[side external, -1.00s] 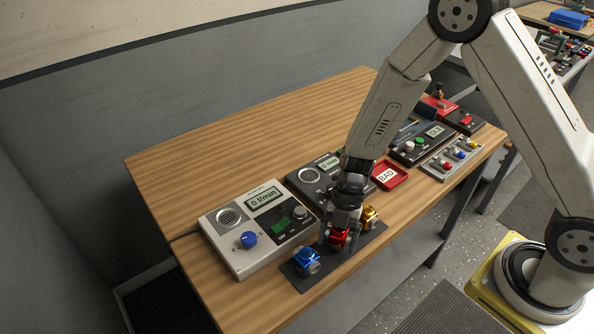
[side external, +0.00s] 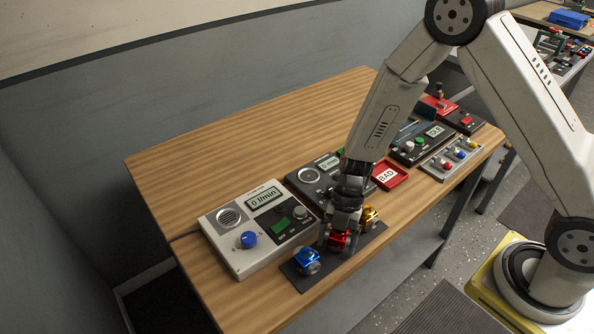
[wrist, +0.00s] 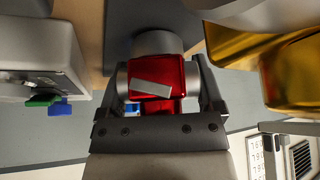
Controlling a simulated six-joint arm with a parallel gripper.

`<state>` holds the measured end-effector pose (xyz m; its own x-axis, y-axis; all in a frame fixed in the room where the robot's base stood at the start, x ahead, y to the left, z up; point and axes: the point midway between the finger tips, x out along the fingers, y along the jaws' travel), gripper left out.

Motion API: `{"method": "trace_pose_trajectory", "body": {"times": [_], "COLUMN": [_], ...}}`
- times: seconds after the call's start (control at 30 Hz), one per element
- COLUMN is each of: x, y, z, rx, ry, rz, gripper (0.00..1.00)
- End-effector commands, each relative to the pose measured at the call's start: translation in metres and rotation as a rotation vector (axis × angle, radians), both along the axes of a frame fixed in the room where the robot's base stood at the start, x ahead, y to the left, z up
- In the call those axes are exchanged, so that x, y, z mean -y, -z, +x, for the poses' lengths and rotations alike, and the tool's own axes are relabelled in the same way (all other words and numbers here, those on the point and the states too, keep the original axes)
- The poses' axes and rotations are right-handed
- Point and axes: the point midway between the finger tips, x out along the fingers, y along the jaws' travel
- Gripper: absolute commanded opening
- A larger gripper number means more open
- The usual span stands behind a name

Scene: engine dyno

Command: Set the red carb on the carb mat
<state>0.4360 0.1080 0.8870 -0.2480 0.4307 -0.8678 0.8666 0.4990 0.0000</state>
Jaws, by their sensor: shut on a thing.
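The red carb (side external: 337,241) is low over the dark carb mat (side external: 339,263) in the side view, between a blue carb (side external: 306,260) and a gold carb (side external: 370,217). My gripper (side external: 337,232) points down and is shut on the red carb. In the wrist view the red carb (wrist: 155,75) sits between the two fingers (wrist: 160,95), with a pale label on its face. I cannot tell whether its underside touches the mat.
A light grey flow box (side external: 240,255) with a blue knob stands left of the mat. A darker meter (side external: 312,178) stands behind. A red BAD tray (side external: 391,176) lies to the right. The wooden table is clear at the back left.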

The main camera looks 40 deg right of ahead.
Motion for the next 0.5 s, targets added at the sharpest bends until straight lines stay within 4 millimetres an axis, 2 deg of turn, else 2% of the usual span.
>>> {"method": "trace_pose_trajectory", "body": {"times": [0.4,0.43,0.47,0.5], "x": [-0.0001,-0.0001,-0.0001,0.0], "y": [0.0012,0.0012,0.0012,0.0012], "z": [0.0002,0.0002,0.0002,0.0001], "rx": [0.0,0.0,0.0,0.0], "ry": [0.0,0.0,0.0,0.0], "rz": [0.0,0.0,0.0,0.0], "gripper": [0.16,0.88,0.98,1.0]}}
